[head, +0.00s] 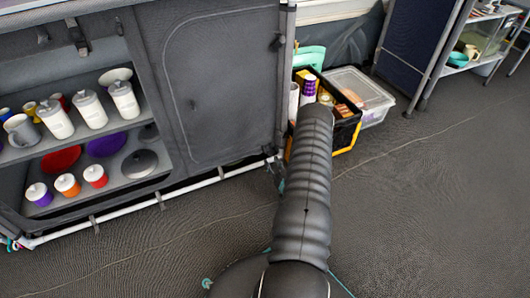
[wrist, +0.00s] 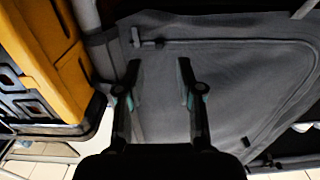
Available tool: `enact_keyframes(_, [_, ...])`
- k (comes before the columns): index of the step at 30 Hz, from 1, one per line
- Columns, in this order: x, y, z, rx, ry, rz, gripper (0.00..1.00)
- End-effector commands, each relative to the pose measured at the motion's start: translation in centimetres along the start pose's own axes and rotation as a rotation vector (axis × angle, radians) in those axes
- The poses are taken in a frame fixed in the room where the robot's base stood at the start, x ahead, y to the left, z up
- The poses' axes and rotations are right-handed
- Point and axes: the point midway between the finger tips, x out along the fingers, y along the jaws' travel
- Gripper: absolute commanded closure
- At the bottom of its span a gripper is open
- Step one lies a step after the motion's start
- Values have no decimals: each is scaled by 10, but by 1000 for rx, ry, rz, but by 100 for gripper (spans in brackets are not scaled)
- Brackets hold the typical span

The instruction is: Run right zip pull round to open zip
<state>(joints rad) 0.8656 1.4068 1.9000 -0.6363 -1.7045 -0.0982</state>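In the head view my arm hides the gripper.
A black and yellow crate (head: 345,136) and a clear plastic box (head: 375,108) stand right of the unit. The crate is close at left in the wrist view (wrist: 45,45). Open shelves (head: 125,165) with cups and plates are at left. Floor at right is clear.

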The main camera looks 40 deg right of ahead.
Motion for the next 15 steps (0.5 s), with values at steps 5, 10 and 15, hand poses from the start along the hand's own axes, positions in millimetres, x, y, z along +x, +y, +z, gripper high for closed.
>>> enact_keyframes(5, [34, 0, 0, -2, 2, -3, 64])
enact_keyframes(10, [59, 0, 0, -1, 2, -1, 64])
enact_keyframes(15, [73, 0, 0, 0, 1, -1, 64])
